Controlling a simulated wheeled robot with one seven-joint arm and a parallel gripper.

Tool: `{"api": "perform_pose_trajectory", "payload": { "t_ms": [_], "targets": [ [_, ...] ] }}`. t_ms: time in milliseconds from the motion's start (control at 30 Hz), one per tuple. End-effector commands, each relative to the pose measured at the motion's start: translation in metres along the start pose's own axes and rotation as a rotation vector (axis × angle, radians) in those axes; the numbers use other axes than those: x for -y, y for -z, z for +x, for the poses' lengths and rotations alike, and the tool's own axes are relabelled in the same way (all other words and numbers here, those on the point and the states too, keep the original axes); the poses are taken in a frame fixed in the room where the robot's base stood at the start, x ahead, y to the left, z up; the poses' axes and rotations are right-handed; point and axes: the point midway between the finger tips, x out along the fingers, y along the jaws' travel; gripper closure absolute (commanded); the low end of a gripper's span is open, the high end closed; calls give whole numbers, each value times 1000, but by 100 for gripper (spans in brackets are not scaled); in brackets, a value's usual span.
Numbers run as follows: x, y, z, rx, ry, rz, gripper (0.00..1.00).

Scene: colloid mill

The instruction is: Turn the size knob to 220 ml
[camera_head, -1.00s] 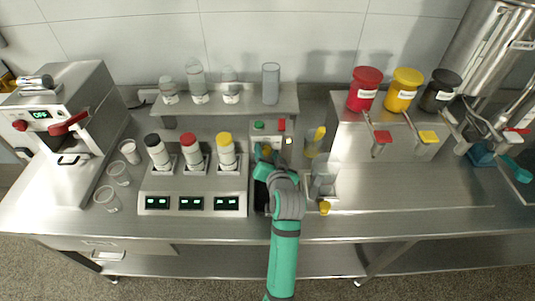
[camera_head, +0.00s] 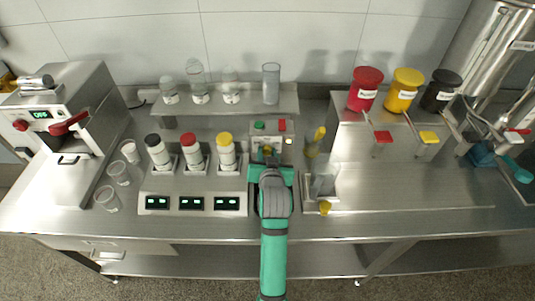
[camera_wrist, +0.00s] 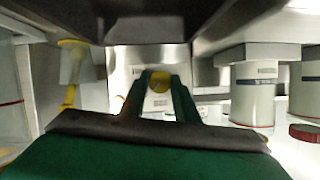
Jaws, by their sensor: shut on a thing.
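The small machine (camera_head: 257,143) stands at the middle of the bench, with a green button and a red switch on top. My gripper (camera_head: 268,158) is at its front face and hides much of it. In the wrist view, a round yellow knob (camera_wrist: 159,81) sits between the tips of my two green fingers (camera_wrist: 158,92), which are shut on it. Its scale marks and pointer cannot be read. I take it to be the size knob.
Bottles with black, red and yellow caps (camera_head: 226,140) stand close to the left of my gripper, above a panel of displays (camera_head: 191,203). A clear container (camera_head: 322,185) is close on the right. A shelf (camera_head: 225,101) with glassware lies behind.

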Motion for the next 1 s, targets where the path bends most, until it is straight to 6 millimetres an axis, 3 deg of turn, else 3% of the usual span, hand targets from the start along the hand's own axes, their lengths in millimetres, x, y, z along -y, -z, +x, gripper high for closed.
{"api": "perform_pose_trajectory", "payload": {
  "t_ms": [500, 1000],
  "targets": [
    [5, 0, 0, -2, -174, -432, 95],
    [6, -1, 1, -3, -260, -639, 95]
  ]
}}
